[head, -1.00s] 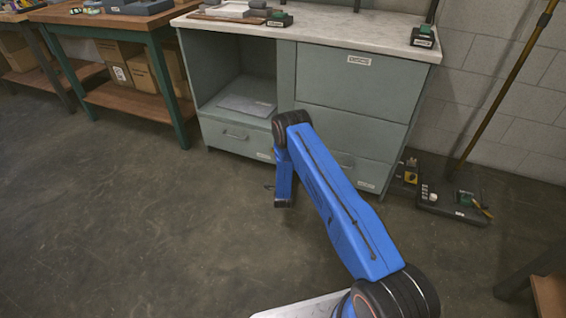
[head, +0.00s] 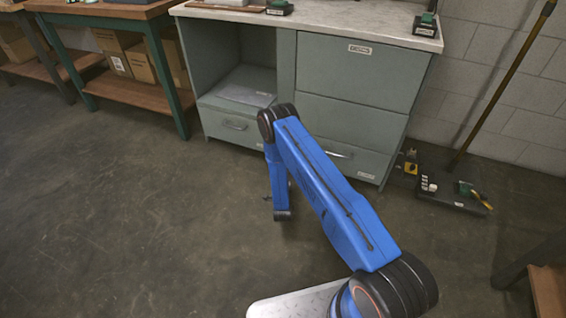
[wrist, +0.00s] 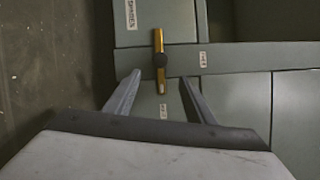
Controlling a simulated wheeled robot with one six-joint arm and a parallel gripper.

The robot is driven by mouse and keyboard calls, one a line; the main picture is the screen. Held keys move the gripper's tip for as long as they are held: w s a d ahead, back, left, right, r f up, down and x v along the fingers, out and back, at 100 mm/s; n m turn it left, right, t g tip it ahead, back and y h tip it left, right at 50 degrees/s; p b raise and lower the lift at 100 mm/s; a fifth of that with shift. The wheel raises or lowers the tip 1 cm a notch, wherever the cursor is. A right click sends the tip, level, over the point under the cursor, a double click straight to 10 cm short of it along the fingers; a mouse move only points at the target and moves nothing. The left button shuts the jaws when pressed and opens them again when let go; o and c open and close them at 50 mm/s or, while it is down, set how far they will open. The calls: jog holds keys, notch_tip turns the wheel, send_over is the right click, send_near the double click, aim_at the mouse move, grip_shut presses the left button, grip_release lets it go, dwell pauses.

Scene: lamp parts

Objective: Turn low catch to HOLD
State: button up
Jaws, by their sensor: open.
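In the wrist view a brass catch (wrist: 159,40) with a dark round pivot lies across the seam of a grey-green cabinet front. Its bar runs up and down in the picture. My gripper (wrist: 160,76) is open, with one finger on each side of the catch's lower end. I cannot tell whether either finger touches it. Small white labels lie on the front, one right of the catch (wrist: 203,59) and one below it (wrist: 163,109); their words are too small to read. In the head view the catch is not discernible.
The grey-green cabinet (head: 350,75) stands against the wall, with an open bay at its left and drawers below. A dark floor platform (head: 450,195) with small parts lies to its right. A wooden workbench (head: 110,14) stands left. The floor ahead is clear.

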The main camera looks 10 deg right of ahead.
jog(key=shift+v, duration=2.45)
